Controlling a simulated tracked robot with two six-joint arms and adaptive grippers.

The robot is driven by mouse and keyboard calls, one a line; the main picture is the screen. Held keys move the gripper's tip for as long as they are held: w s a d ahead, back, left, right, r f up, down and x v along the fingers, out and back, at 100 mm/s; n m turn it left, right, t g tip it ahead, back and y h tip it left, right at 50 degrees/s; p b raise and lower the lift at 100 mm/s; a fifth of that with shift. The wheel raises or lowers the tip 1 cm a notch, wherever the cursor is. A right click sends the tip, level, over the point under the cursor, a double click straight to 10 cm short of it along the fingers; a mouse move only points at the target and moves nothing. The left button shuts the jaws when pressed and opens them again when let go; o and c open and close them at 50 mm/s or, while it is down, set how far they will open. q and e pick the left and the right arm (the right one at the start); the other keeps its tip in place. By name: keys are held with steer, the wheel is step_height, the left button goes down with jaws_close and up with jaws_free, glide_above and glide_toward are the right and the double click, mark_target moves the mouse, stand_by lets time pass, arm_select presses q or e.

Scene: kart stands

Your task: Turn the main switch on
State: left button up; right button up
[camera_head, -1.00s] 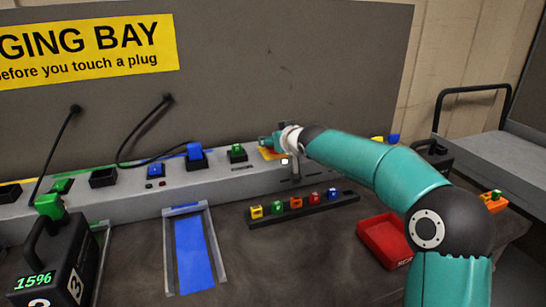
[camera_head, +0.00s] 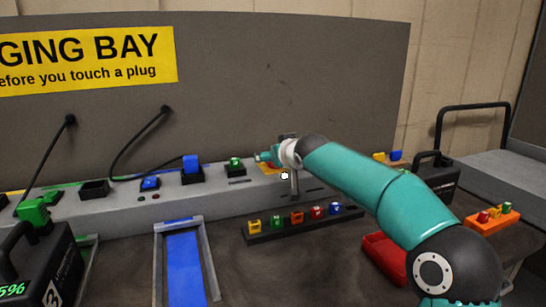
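The main switch is not clearly seen. An orange-yellow plate (camera_head: 266,168) shows on the grey bench ledge, partly hidden behind the end of my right arm, and may belong to it. My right arm comes in from the right, and its wrist end is over this plate. My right gripper (camera_head: 292,183) appears as a dark grey part below the white wrist ring, close to the ledge. Its fingers are too small and covered to tell whether they are open or touching anything. My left gripper is not in view.
Green (camera_head: 235,164) and blue (camera_head: 192,167) plugs stand in sockets left of my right wrist. A rack of small coloured blocks (camera_head: 300,225) lies in front of the ledge. A red tray (camera_head: 383,258) is below my arm. A black battery case (camera_head: 48,262) stands at left.

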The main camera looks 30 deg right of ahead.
steer(key=shift+s+a+r, duration=0.1)
steer(key=shift+s+r, duration=0.05)
steer(key=shift+s, duration=0.1)
steer(key=v, duration=1.1)
steer(key=shift+s, duration=0.2)
